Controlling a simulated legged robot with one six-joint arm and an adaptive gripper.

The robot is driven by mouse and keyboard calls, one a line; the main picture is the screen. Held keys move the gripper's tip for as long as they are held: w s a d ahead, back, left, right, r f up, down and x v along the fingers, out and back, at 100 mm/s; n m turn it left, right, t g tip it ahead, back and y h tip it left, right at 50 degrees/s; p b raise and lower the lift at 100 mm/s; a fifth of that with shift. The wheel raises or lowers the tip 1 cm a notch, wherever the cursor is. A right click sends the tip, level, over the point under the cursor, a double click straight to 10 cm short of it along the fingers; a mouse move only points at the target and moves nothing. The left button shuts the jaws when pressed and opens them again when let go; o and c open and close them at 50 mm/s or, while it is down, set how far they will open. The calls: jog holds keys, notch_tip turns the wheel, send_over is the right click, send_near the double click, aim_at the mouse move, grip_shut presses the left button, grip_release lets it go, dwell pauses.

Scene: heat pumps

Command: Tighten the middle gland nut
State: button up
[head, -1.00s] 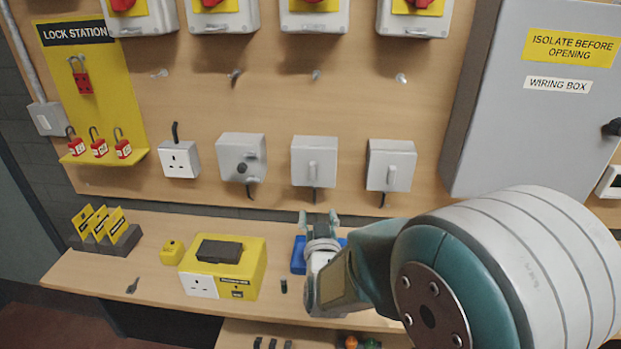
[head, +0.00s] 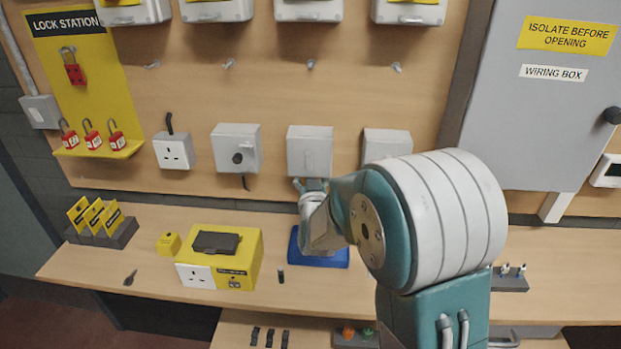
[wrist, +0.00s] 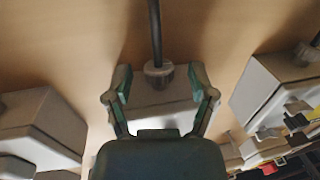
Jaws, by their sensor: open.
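The middle grey box (head: 310,150) is on the board, and my gripper (head: 311,184) is right below it in the head view. In the wrist view the middle gland nut (wrist: 158,72) is a grey collar on the box's underside, with a dark cable (wrist: 155,25) running out of it. My gripper (wrist: 159,88) is open, one finger on each side of the nut, with gaps visible between fingers and nut. In the head view the nut is hidden behind my gripper. I cannot tell from these frames how tight the nut is.
Similar grey boxes flank it: one with a knob (head: 236,148) on the left, one (head: 387,143) on the right, partly behind my arm. A blue tray (head: 335,259) and a yellow tester box (head: 222,259) are on the bench below. A wiring box (head: 540,120) stands right.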

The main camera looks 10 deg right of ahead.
grip_shut()
jog(key=shift+d+n+y, duration=0.1)
jog(key=shift+n+y, duration=0.3)
jog(key=shift+y, duration=0.3)
jog(key=shift+w+d+n+g+y, duration=0.15)
jog(key=shift+n+g+y, duration=0.35)
jog(key=shift+n+y, duration=1.15)
jog(key=shift+s+d+n+g+y, duration=0.15)
jog(key=shift+n+g+y, duration=0.6)
jog(key=shift+y, duration=1.45)
jog(key=shift+w+d+n+g+y, duration=0.1)
jog(key=shift+d+n+g+y, duration=0.15)
jog(key=shift+n+y, duration=1.5)
jog(key=shift+g+y, duration=0.3)
jog(key=shift+y, duration=0.2)
grip_release()
jog(key=shift+a, duration=0.1)
